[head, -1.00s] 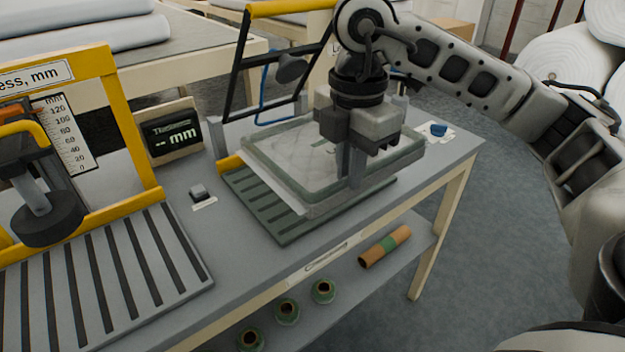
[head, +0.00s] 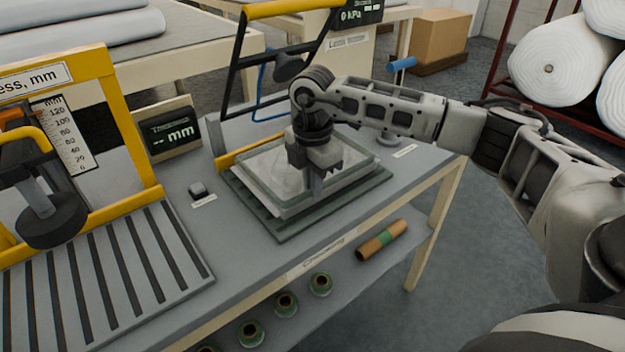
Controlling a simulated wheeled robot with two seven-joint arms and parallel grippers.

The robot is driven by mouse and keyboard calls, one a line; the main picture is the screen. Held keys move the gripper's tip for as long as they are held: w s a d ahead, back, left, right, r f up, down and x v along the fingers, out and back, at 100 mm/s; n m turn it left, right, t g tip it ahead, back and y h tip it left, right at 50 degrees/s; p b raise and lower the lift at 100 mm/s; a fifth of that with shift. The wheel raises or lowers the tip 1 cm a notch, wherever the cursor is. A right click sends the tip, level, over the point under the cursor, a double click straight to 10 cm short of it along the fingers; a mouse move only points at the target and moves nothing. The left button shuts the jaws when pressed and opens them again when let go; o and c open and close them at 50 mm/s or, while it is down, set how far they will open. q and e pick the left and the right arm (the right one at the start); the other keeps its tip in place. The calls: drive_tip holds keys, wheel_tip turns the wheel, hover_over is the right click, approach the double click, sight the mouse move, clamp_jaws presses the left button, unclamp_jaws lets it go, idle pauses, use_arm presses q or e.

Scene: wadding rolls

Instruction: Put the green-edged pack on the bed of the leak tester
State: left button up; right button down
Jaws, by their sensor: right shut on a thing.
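The green-edged pack (head: 268,174), a clear, pale flat pack with a greenish rim, lies flat over the dark green slatted bed (head: 290,229) of the leak tester. The bed's front and right edges show around it. I cannot tell whether the pack touches the bed or hovers slightly above it. My right gripper (head: 316,188) points down and is shut on the pack at its near side; the fingertips are partly hidden. The leak tester's yellow-handled black frame (head: 272,62) stands raised behind the bed. My left gripper is out of view.
A thickness gauge (head: 105,130) with a yellow frame and striped bed stands at left. A small grey button block (head: 198,190) sits between the two stations. A blue-handled valve (head: 402,64) stands behind my right arm.

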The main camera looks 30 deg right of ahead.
drive_tip(key=shift+f, duration=0.1)
drive_tip(key=shift+f, duration=0.15)
drive_tip(key=c, duration=1.5)
unclamp_jaws()
drive_tip(key=shift+r, duration=0.2)
wheel_tip(320, 180, up, 12)
drive_tip(key=shift+b, duration=0.35)
